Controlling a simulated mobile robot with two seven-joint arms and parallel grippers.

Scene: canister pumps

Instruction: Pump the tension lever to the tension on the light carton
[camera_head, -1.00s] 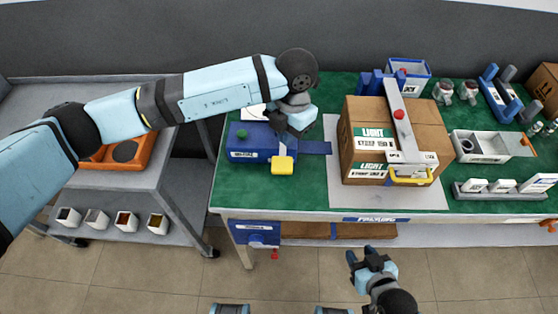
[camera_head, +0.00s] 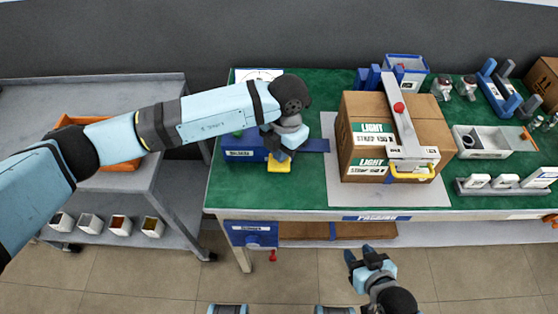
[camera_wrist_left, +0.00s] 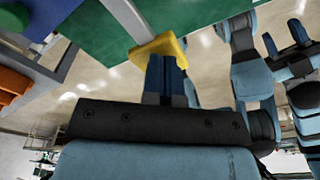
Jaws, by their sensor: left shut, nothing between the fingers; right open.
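The blue tensioner (camera_head: 243,152) stands on the green bench, with a blue strap (camera_head: 315,146) running right towards the light carton (camera_head: 362,150). Its tension lever ends in a yellow grip (camera_head: 279,166), which also shows in the left wrist view (camera_wrist_left: 158,47). My left gripper (camera_head: 281,153) is shut and empty over the yellow grip. In the wrist view its fingertips (camera_wrist_left: 163,58) are right at the grip; I cannot tell whether they touch. A white dial (camera_head: 258,75) is behind the tensioner, its reading too small to tell. My right gripper (camera_head: 370,256) is open, in front of the bench.
A grey metal arm (camera_head: 404,130) with a red knob and yellow handle lies across the carton. A blue bin (camera_head: 408,70), a grey tray (camera_head: 490,141) and other fixtures fill the bench's right side. A grey cart (camera_head: 165,150) stands left, apart from the bench.

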